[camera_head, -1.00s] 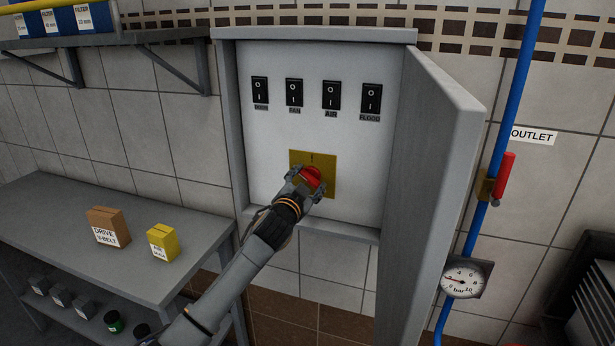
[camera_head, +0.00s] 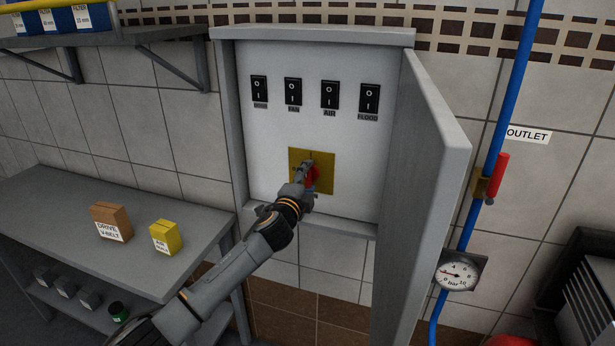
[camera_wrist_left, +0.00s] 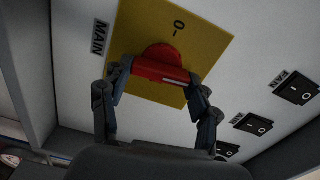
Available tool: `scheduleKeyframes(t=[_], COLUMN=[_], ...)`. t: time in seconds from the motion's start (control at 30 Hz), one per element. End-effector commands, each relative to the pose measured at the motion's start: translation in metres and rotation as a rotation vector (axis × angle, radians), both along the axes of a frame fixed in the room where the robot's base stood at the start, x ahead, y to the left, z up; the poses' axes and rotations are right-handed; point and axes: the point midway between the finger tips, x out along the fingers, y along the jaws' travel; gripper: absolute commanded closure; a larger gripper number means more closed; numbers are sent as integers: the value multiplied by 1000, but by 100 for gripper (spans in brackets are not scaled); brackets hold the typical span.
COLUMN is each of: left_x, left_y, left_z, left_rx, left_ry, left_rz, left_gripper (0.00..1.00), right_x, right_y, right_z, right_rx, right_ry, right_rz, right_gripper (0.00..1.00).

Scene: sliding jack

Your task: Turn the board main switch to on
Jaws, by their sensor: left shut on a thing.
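The main switch is a red rotary knob (camera_head: 313,180) on a yellow plate (camera_head: 327,158), low inside the open grey cabinet. In the left wrist view the red knob (camera_wrist_left: 160,66) sits on the yellow plate (camera_wrist_left: 192,40), with a 0 mark on the plate and a MAIN label (camera_wrist_left: 99,38) beside it. My left gripper (camera_head: 309,174) is shut on the knob's handle, one finger at each end in the left wrist view (camera_wrist_left: 157,76). The gripper partly hides the knob in the head view. My right gripper is not in view.
Several black rocker switches (camera_head: 293,92) line the panel above. The cabinet door (camera_head: 425,190) stands open at the right. A blue pipe (camera_head: 510,100) with a red handle (camera_head: 498,175) and a gauge (camera_head: 459,273) is beyond it. A bench (camera_head: 60,225) with boxes is at the left.

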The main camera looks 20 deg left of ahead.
Motion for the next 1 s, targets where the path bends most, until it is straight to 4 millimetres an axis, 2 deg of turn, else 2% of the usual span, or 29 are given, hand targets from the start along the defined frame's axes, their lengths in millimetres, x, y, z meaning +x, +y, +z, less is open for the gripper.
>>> scheduleKeyframes(t=[0.3,0.8,0.83,0.93,1.0], left_x=[0,0,0,0,0], left_y=[0,0,0,0,0], left_z=[-1,-1,-1,-1,-1], left_rx=[105,123,123,122,122], left_ry=[-3,-3,-3,-3,-3], left_rz=[0,0,0,0,0], left_gripper=[70,70,35,16,16], right_x=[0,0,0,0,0], right_y=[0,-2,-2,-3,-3], right_z=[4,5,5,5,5], right_rx=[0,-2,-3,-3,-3], right_ry=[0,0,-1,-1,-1], right_rz=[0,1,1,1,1], right_gripper=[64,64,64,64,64])
